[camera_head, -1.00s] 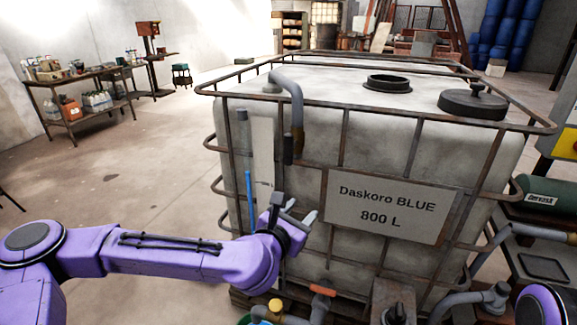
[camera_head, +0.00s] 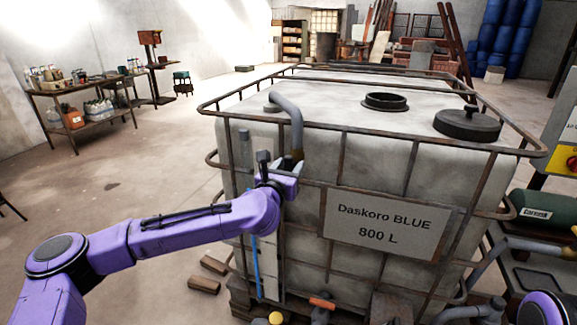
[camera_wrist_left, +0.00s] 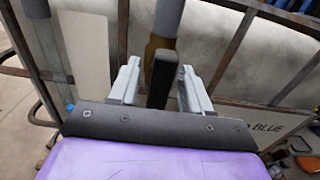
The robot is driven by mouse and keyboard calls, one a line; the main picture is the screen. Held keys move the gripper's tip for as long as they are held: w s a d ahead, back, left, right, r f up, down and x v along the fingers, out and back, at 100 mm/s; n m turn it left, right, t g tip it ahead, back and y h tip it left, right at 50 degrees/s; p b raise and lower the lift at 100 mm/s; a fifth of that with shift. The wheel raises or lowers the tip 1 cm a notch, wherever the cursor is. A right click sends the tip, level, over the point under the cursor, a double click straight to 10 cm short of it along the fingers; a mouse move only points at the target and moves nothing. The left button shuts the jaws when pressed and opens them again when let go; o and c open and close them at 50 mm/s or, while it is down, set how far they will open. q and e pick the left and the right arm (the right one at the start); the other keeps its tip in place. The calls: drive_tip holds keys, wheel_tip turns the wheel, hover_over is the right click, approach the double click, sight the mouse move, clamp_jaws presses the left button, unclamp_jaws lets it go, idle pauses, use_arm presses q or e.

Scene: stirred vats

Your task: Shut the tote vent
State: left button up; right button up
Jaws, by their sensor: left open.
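The tote (camera_head: 400,165) is a pale tank in a rusty cage with a sign. Its vent line is a grey pipe (camera_head: 293,112) that bends down the near left face to a brass-coloured valve body (camera_head: 297,155). The left wrist view shows the brass body (camera_wrist_left: 152,50) with a black lever (camera_wrist_left: 162,80) in front of it. My left gripper (camera_head: 293,163) is at the valve, its fingers apart (camera_wrist_left: 157,80). The lever stands between the fingers, with a gap visible on the left side. In the head view the gripper hides the lever. My right gripper is out of view.
Cage bars (camera_head: 340,150) run close around the valve. A black lid (camera_head: 467,123) and an open black-rimmed port (camera_head: 385,101) are on the tote's top.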

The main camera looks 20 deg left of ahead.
use_arm(q)
clamp_jaws()
drive_tip(key=shift+m+b, duration=0.3)
drive_tip(key=shift+m, duration=0.1)
drive_tip(key=shift+d+m+b, duration=0.1)
drive_tip(key=shift+m+b, duration=0.4)
drive_tip(key=shift+m, duration=0.4)
drive_tip(key=m+b, duration=0.1)
drive_tip(key=m, duration=0.2)
drive_tip(key=shift+d+m, duration=0.1)
drive_tip(key=shift+m, duration=0.3)
drive_tip(key=m, duration=0.5)
drive_tip(key=shift+d+f+b, duration=0.15)
drive_tip(key=shift+b, duration=0.2)
drive_tip(key=m, duration=0.4)
drive_tip(key=shift+f, duration=0.1)
drive_tip(key=shift+d+f+m, duration=0.1)
drive_tip(key=shift+m, duration=1)
drive_tip(key=shift+f+m, duration=0.1)
drive_tip(key=shift+m, duration=0.2)
